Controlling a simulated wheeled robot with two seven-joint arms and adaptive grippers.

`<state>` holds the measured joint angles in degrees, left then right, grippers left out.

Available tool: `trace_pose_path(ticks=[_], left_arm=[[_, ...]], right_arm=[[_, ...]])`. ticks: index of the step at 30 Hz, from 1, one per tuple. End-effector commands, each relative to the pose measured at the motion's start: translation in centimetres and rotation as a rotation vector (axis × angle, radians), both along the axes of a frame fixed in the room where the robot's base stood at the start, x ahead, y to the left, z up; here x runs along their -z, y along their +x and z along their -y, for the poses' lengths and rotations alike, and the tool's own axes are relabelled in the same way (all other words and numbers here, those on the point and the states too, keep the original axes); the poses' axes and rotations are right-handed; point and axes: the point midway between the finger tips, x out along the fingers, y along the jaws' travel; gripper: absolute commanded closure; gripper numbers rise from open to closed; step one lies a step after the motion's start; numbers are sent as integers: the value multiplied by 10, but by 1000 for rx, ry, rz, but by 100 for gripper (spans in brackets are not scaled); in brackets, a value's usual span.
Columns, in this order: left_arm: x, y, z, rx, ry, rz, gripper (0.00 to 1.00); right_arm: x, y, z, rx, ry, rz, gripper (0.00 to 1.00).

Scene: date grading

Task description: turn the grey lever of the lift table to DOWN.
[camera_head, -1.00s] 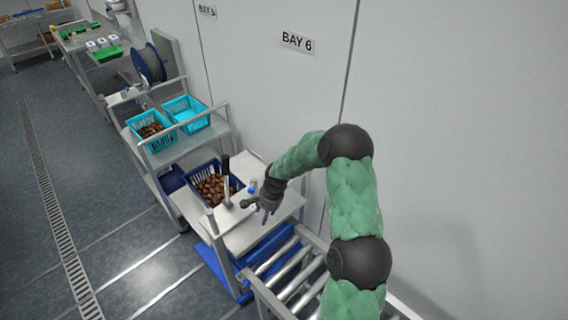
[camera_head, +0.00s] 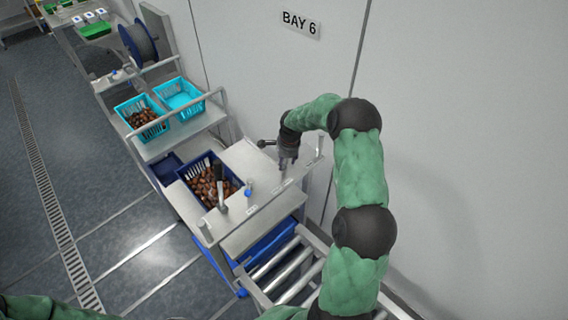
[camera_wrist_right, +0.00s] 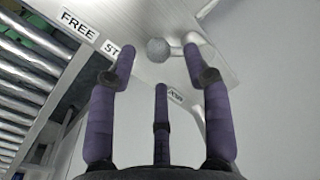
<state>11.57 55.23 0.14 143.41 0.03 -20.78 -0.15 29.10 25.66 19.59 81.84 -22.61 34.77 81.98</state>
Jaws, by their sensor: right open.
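The grey lever shows in the right wrist view as a round grey knob (camera_wrist_right: 158,49) on a short stem, over a pale panel. The panel has labels reading FREE (camera_wrist_right: 79,24) and one starting ST (camera_wrist_right: 110,48); another label (camera_wrist_right: 176,95) is partly hidden. My right gripper (camera_head: 282,158) is open over the right part of the lift table's top (camera_head: 262,222). In the wrist view its spread fingers (camera_wrist_right: 158,62) stand around the knob in the picture; I cannot tell if they touch it. My left gripper is out of view.
A dark blue crate of dates (camera_head: 232,177) stands on the table beside a black-handled upright lever (camera_head: 222,185) and a blue knob (camera_head: 248,188). A roller conveyor (camera_head: 290,270) lies in front. A cart with turquoise baskets (camera_head: 180,97) stands behind, and a white wall (camera_head: 455,150) is right.

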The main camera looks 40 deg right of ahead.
Motion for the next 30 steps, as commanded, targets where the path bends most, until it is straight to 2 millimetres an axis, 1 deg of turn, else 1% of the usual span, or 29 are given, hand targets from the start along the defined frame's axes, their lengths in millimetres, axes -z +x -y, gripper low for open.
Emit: trace_pose_path(ticks=[1,3,7,12,19,20,21,23,24,25,30], left_arm=[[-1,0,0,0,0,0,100],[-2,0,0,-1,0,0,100],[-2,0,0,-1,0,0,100],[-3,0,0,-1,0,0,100],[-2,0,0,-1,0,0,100],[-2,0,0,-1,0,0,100],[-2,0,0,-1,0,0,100],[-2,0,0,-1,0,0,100],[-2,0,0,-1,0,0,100],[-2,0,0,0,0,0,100],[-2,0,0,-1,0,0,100]], right_arm=[[8,1,0,0,0,-1,50],[16,4,0,-1,0,0,50],[28,6,0,-1,0,1,50],[34,7,1,0,-1,3,50],[34,7,1,-1,-1,3,50],[34,7,1,-1,-1,3,58],[34,7,1,-1,-1,2,70],[34,7,1,-1,-1,2,87],[34,7,1,-1,-1,3,98],[34,7,1,-1,-1,2,100],[34,7,1,-3,-1,2,100]])
